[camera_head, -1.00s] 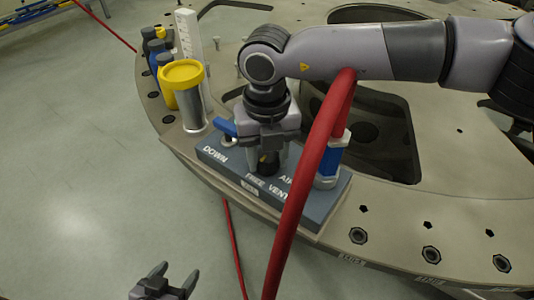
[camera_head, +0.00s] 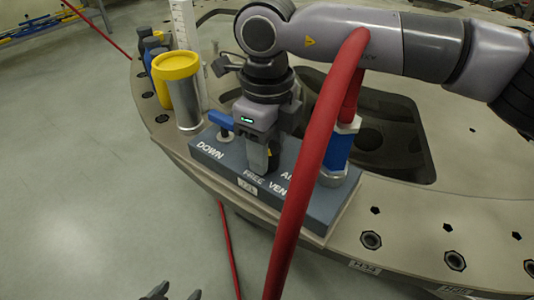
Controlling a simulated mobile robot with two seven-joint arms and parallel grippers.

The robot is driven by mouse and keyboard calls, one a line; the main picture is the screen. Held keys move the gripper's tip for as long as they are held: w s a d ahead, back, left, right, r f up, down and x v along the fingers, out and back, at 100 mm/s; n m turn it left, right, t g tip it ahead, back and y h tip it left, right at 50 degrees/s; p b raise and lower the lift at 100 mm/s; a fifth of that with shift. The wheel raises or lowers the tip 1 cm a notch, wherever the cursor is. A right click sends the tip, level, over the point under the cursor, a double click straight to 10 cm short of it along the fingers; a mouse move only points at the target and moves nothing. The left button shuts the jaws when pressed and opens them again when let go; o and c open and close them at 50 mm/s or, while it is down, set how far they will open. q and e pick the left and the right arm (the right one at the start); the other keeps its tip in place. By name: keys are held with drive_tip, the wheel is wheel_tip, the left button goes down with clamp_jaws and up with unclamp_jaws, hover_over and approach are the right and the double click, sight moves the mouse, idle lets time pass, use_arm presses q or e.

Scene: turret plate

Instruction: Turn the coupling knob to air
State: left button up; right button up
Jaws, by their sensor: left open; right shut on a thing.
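A grey panel (camera_head: 215,158) on the plate's edge carries the words DOWN, FREE and VENT, and a partly hidden label beginning with A. My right gripper (camera_head: 262,165) points down over it near FREE, shut on the coupling knob (camera_head: 271,154). Only a small dark and yellow part of the knob shows beside the fingers, so where it points cannot be told. My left gripper (camera_head: 175,294) is open and empty at the bottom edge, over the floor, with only its fingertips in view.
A blue-handled lever (camera_head: 221,120) stands by DOWN, close to my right gripper. A red hose (camera_head: 309,170) crosses the panel's right side near a blue fitting (camera_head: 338,150). A yellow-capped cylinder (camera_head: 181,92) stands at the left.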

drive_tip(key=n+b, duration=0.1)
drive_tip(key=n, duration=0.3)
drive_tip(key=shift+n+b, duration=0.35)
drive_tip(key=shift+n, duration=1.45)
drive_tip(key=o, duration=1.1)
drive_tip(key=shift+c, duration=0.2)
drive_tip(key=shift+r, duration=0.1)
drive_tip(key=shift+r, duration=3.55)
